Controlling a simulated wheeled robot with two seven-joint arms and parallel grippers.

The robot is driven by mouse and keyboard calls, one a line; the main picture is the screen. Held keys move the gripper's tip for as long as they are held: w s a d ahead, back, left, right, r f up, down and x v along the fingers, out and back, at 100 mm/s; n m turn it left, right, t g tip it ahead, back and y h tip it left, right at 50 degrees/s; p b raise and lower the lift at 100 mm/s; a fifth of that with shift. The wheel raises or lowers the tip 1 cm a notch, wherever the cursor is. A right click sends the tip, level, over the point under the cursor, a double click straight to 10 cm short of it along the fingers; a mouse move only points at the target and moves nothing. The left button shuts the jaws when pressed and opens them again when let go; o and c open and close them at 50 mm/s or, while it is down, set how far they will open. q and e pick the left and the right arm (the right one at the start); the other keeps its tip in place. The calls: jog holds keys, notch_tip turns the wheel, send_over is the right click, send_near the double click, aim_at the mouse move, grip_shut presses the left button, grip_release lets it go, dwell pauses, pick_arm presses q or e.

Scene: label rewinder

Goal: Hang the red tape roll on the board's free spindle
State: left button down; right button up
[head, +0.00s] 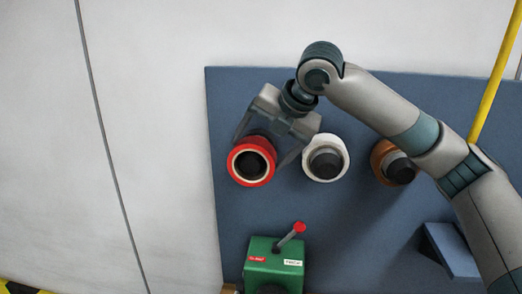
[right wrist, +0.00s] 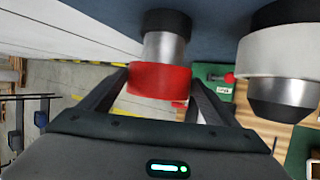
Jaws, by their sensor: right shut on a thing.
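The red tape roll (head: 238,174) is at the upper left of the blue board (head: 355,240), its open end facing the head camera. My right gripper (head: 259,153) is shut on it from above, one finger on each side. In the right wrist view the roll (right wrist: 160,80) sits between the fingertips. The free spindle (right wrist: 164,48) shows there as a black flange and metal shaft behind the roll. The roll lines up with the shaft and overlaps its outer end. Dark fills its core in the head view. How far it is over the shaft is hidden. My left gripper is out of view.
A white roll (head: 311,172) on its spindle is close to the right finger. An orange-brown roll (head: 380,163) hangs further right, partly behind my right arm. A green box with a red-knobbed lever (head: 261,270) is below. A blue bracket (head: 450,250) juts out at lower right.

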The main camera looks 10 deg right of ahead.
jog(key=shift+w+d, duration=0.1)
jog(key=shift+w, duration=0.1)
dwell(0.3)
jog(key=o, duration=1.2)
jog(key=shift+s+d+r, duration=0.25)
jog(key=shift+d+r, duration=0.3)
jog(key=shift+r, duration=0.45)
jog(key=shift+s+d+r, duration=0.25)
jog(key=shift+d+r, duration=0.25)
jog(key=shift+r, duration=0.55)
jog(key=shift+s+d+r, duration=0.25)
jog(key=shift+d+r, duration=0.3)
jog(key=shift+r, duration=0.45)
jog(key=shift+f, duration=0.1)
